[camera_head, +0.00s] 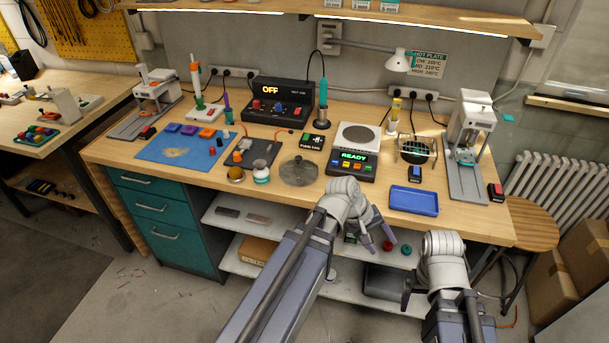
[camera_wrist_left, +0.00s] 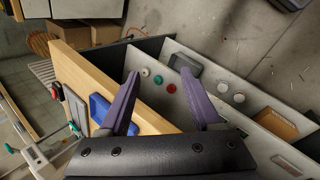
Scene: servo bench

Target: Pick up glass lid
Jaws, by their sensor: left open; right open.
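The glass lid (camera_head: 299,171) is a round, see-through grey disc with a small knob. It lies flat on the wooden bench near its front edge, left of the hot plate. My left gripper (camera_head: 379,236) is open and empty, in front of the bench edge, right of the lid and apart from it. Its two purple fingers (camera_wrist_left: 160,76) stand wide apart in the left wrist view, where I do not see the lid. My right gripper (camera_head: 409,284) is low at the right in front of the bench, far from the lid; its fingers are mostly hidden.
A hot plate (camera_head: 353,154) reading READY stands right of the lid, and a blue tray (camera_head: 414,201) lies farther right. An open shelf (camera_head: 280,234) lies under the bench.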

